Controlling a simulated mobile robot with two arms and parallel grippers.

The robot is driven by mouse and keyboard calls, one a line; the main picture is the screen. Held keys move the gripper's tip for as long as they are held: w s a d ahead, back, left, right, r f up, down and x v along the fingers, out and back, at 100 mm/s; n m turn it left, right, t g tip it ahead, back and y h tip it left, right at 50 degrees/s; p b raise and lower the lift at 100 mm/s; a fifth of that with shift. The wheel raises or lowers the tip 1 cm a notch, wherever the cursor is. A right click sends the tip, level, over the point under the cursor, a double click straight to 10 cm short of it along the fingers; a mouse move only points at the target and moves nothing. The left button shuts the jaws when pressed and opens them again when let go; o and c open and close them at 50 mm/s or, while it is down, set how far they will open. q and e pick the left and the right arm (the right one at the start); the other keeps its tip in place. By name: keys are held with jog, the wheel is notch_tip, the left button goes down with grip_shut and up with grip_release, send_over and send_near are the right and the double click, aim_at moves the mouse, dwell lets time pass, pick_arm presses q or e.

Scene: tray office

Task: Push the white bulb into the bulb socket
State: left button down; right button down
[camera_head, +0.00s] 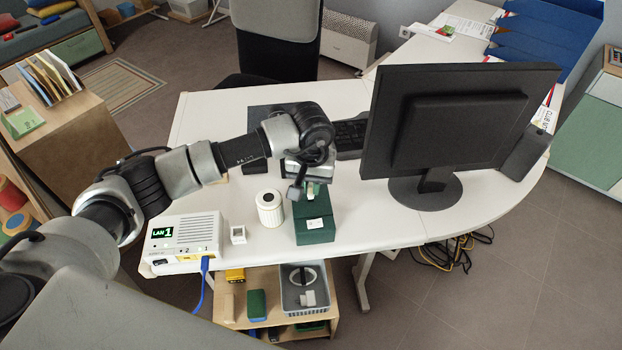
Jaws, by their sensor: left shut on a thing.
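My left gripper (306,190) points down over a dark green block (315,232) near the front edge of the white desk. It is shut on a small pale thing (314,187), which looks like the white bulb but is mostly hidden by the fingers and wrist. My right gripper is not in view.
A white ribbed cylinder (269,208), a small white cube (238,234) and a white LAN box (184,241) with a blue cable stand left of the block. A black monitor (445,120) stands to the right. The desk (365,225) is bare between block and monitor.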

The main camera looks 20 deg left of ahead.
pick_arm(q)
jog(key=shift+b, duration=0.65)
dwell(1.7)
jog(key=shift+f+b, duration=0.3)
jog(key=shift+b, duration=0.25)
jog(key=shift+f+b, duration=0.15)
jog(key=shift+b, duration=1)
dwell(2.5)
jog(key=shift+f+b, duration=0.35)
jog(key=shift+b, duration=0.15)
dwell(1.1)
